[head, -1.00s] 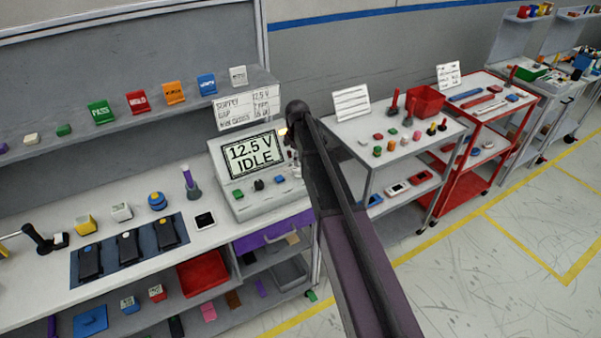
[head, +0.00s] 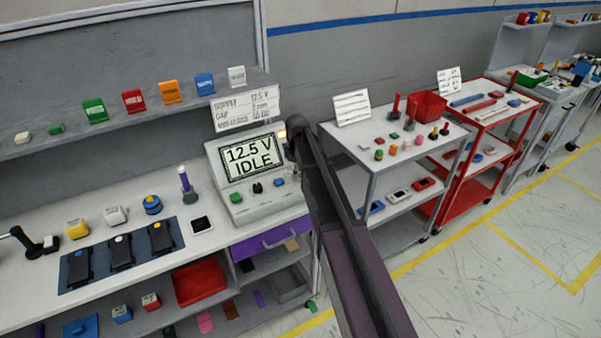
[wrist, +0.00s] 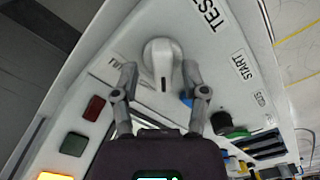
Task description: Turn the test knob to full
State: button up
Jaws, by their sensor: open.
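The test knob (wrist: 162,58) is a pale, rounded knob with a dark pointer slot in the wrist view. It sits on a light panel beside the lettering "TEST" (wrist: 205,12). The slot points toward the bottom of the picture. A partly covered label (wrist: 115,63) stands to its left. My gripper (wrist: 159,72) is open, with one finger on each side of the knob; I cannot tell whether they touch it. In the head view, my arm hides the knob. The grey test unit (head: 262,207) has a display (head: 252,158) reading "12.5 V IDLE".
A white cart (head: 375,145) stands right of the bench.

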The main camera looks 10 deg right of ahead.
grip_shut()
jog(key=shift+d, duration=0.2)
jog(key=shift+a, duration=0.1)
